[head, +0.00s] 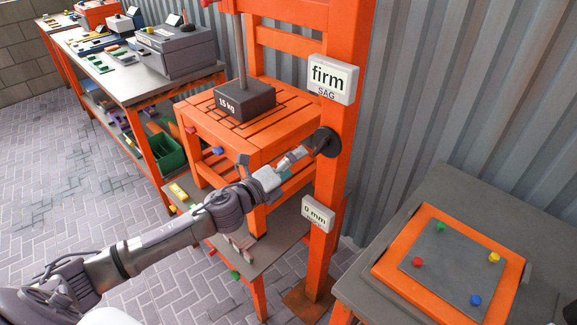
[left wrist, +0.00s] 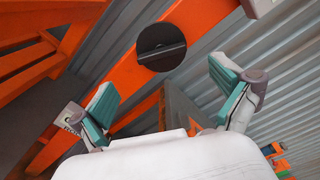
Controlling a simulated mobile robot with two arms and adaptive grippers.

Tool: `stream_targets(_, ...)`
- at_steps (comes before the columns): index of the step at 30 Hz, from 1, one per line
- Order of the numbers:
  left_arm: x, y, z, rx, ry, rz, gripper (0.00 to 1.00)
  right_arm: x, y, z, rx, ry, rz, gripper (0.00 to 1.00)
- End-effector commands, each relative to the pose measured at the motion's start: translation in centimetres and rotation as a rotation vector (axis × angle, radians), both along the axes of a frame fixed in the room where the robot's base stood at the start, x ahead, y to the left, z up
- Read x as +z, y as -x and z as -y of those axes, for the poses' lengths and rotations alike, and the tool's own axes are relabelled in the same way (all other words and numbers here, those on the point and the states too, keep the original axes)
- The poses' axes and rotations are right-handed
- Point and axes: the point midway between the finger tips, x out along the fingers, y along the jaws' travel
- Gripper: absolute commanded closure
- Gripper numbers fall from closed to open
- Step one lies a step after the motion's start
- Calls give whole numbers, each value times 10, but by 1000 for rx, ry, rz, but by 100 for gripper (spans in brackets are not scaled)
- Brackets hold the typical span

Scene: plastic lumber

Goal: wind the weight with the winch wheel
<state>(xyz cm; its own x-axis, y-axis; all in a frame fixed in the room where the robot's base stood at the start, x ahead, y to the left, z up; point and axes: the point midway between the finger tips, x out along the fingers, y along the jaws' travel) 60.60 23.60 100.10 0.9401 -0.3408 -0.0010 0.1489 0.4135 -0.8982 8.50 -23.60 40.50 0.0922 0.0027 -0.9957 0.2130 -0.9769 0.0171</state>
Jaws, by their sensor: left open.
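The winch wheel is a black disc (head: 325,142) on the orange upright post. In the left wrist view the wheel (left wrist: 161,47) shows a grey bar across its face. My left gripper (head: 298,156) is in front of the wheel, close to it. In the left wrist view its two teal-padded fingers (left wrist: 165,92) are spread apart with nothing between them, and the wheel is beyond them. The weight (head: 244,101), a dark block marked 15 kg, rests on the orange slatted bench, with a grey rod or line rising from it. My right gripper is not in view.
The post carries a "firm SAG" sign (head: 332,78) and a "0 mm" sign (head: 316,216). A grey table (head: 427,204) with an orange-framed panel stands at the right. A workbench (head: 133,86) with a grey machine stands at the back left. A corrugated wall is behind the post.

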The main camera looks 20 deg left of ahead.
Motion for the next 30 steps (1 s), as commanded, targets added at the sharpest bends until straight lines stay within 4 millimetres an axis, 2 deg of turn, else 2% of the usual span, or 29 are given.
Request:
stream_targets(3,-1,13,-5,1,1,-2,0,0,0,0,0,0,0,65)
stream_targets(7,-1,19,-7,0,2,-2,0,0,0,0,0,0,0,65)
stream_targets(23,-1,20,-8,1,3,-1,0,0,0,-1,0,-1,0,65)
stream_targets(26,-14,18,-13,21,30,-33,0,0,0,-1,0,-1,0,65)
stream_targets(29,-54,14,-29,81,112,-124,0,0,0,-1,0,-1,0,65)
stream_targets(30,-77,14,-38,116,158,-176,0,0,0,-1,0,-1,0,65)
